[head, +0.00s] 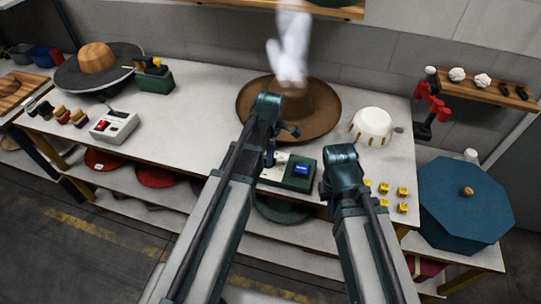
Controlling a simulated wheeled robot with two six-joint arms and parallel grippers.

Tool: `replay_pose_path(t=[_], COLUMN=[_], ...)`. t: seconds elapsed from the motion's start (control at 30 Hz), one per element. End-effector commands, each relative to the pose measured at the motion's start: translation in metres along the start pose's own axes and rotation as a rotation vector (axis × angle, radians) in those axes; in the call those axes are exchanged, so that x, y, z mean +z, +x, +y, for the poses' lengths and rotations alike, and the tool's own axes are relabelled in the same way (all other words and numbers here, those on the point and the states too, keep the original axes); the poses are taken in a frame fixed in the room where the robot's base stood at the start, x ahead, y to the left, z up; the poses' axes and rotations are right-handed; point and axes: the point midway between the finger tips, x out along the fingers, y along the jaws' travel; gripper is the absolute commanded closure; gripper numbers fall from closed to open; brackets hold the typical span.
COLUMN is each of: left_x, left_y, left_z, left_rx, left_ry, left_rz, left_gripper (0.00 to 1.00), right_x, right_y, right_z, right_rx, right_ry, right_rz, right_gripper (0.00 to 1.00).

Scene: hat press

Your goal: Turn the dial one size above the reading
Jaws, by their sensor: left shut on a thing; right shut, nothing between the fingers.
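A green box (289,184) with a white panel (274,174) and a lit blue display (302,169) sits at the table's front edge. The reading is too small to make out. My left gripper (270,158) is over the left side of this box, by the white panel, and is shut on the dial there. The dial itself is hidden by my gripper and arm. My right gripper (326,188) is right of the box, apart from it, shut and empty; its fingertips are mostly hidden by my arm.
A brown hat (330,112) lies behind the box, under a blurred white plume (291,45). A white bowl-like block (371,125) and several yellow tags (402,191) are at right. A switch box (114,127) and a grey hat (97,67) are at left.

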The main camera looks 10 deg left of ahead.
Motion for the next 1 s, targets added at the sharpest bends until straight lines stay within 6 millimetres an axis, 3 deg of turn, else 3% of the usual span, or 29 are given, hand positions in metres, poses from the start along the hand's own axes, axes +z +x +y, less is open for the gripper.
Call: replay_pose_path(t=[1.0], left_x=[-0.0035], left_y=[0.0001], left_z=[-0.0071], left_rx=[0.000], left_ry=[0.962], left_rz=[0.000], left_gripper=[1.00], right_x=[0.0000], right_y=[0.0001], right_z=[0.0000], right_rx=[0.000], right_ry=[0.000], right_rz=[0.000], right_gripper=[1.00])
